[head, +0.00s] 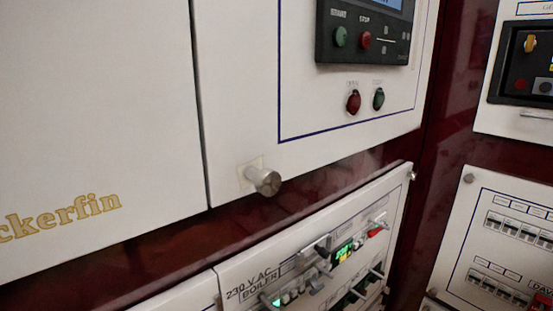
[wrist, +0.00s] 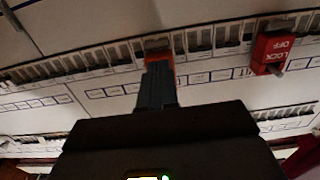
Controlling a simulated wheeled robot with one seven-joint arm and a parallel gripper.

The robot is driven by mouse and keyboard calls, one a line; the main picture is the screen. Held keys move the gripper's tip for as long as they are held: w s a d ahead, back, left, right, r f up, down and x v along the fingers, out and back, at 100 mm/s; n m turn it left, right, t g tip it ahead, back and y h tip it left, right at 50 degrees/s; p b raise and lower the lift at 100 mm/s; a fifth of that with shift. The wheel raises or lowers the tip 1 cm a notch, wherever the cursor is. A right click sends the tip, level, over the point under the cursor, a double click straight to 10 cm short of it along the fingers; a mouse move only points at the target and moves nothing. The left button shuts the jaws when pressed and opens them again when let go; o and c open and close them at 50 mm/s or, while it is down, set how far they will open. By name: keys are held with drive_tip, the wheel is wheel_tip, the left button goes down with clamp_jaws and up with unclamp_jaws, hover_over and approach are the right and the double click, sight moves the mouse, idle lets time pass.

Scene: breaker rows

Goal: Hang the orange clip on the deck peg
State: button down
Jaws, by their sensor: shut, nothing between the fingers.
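In the wrist view, my gripper (wrist: 157,68) is shut, its dark fingers pointing at a row of breakers. An orange piece (wrist: 172,58), probably the orange clip, shows around and just beyond the fingertips. The fingers hide most of it, and I cannot tell whether they touch it. My gripper is not recognisable in the head view. No peg can be named as the deck peg for certain; a round metal stud (head: 265,181) sticks out of the white cabinet in the head view.
A red LOCK OFF tag (wrist: 272,52) sits on the breaker row right of my fingers. In the head view, a lower breaker panel (head: 245,268) has grey handles (head: 316,250) sticking out and a red piece (head: 376,231). Another breaker panel (head: 500,240) stands at right.

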drive_tip(key=shift+w+d, duration=0.15)
drive_tip(key=shift+d, duration=0.05)
drive_tip(key=shift+a, duration=0.1)
drive_tip(key=p+v, duration=0.4)
drive_tip(key=v, duration=0.9)
drive_tip(key=shift+s+a, duration=0.15)
drive_tip(key=shift+s, duration=0.15)
idle(0.8)
